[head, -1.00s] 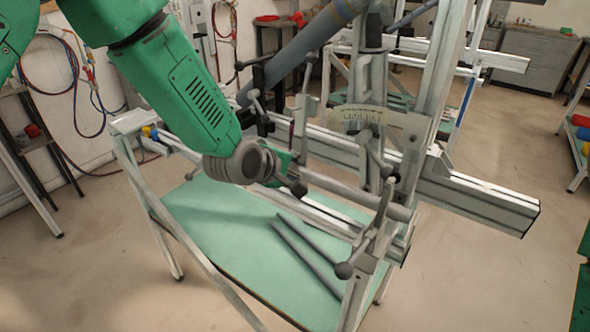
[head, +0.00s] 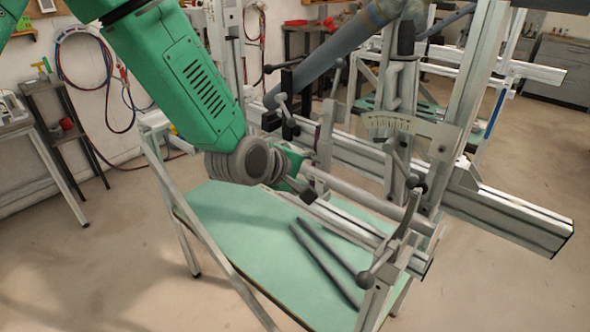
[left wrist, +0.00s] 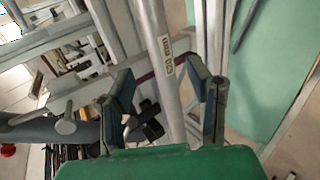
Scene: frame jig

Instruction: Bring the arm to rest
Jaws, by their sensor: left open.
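My left arm comes in from the upper left in the head view. Its gripper (head: 308,190) is at the near end of a grey tube (head: 365,202) held in the frame jig (head: 515,215). In the left wrist view the two fingers of the left gripper (left wrist: 162,82) stand apart. The grey tube (left wrist: 160,45), with a small printed label, runs between them. Gaps show on both sides of the tube, so the gripper is open and not clamped on it. My right gripper is not in view.
Two loose dark tubes (head: 325,262) lie on the green shelf (head: 225,215) under the jig. Clamp handles with round knobs (head: 365,278) stick out near the tube. Open floor lies left and right of the jig.

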